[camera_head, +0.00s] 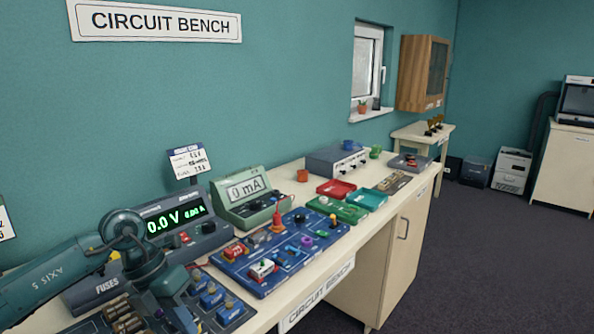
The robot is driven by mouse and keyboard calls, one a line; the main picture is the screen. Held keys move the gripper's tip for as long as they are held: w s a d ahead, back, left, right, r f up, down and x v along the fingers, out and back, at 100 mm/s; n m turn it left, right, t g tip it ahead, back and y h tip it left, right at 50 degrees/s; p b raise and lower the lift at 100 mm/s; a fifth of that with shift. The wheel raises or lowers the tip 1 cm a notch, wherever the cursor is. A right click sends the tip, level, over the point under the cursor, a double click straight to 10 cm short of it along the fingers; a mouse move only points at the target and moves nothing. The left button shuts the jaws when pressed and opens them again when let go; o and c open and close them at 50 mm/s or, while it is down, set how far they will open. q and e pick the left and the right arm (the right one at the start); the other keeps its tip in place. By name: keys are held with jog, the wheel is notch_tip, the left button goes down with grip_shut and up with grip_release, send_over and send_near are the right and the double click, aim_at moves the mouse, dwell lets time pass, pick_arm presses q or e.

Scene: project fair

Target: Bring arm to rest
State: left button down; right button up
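My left arm (55,275) comes in from the left, dark teal, with its wrist bent over the near end of the circuit bench (330,245). My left gripper (178,310) points down at the lower left, over a dark board with fuses and blue blocks. Its fingertips blend into the dark parts below, so I cannot tell whether it is open or holds anything. My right arm and gripper are not in view.
A power supply (188,232) reading 0.0 V and a green meter (250,198) stand close behind the arm. A blue circuit board (282,255) lies to its right. Red (336,188), green (338,208) and teal (368,199) trays lie farther along. Open floor (470,260) is at right.

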pick_arm(q)
jog(key=s+d+r+n+t+h+p, duration=0.1)
jog(key=s+d+r+n+t+h, duration=0.15)
jog(key=d+n+h, duration=0.45)
jog(key=s+d+r+n+t+h+p, duration=0.1)
jog(key=s+d+r+n+t+h, duration=0.2)
jog(key=d+h, duration=0.75)
jog(key=a+f+n+t+y, duration=0.4)
jog(key=f+n+t+y, duration=0.25)
jog(key=n, duration=0.35)
jog(key=a+f+n+t+y, duration=0.45)
jog(key=f+n+y, duration=0.2)
jog(key=n, duration=0.35)
jog(key=s+a+f+n+g+y, duration=0.2)
jog(key=s+f+n, duration=0.1)
jog(key=s+f, duration=0.3)
jog(key=s+a+f+n+g+y+p, duration=0.1)
jog(key=s+a+f+n+g+y, duration=0.1)
jog(key=s+f+n+g+y, duration=0.1)
jog(key=s+f+n, duration=0.1)
jog(key=s+f, duration=0.1)
jog(key=s, duration=0.1)
jog(key=shift+f+y, duration=0.35)
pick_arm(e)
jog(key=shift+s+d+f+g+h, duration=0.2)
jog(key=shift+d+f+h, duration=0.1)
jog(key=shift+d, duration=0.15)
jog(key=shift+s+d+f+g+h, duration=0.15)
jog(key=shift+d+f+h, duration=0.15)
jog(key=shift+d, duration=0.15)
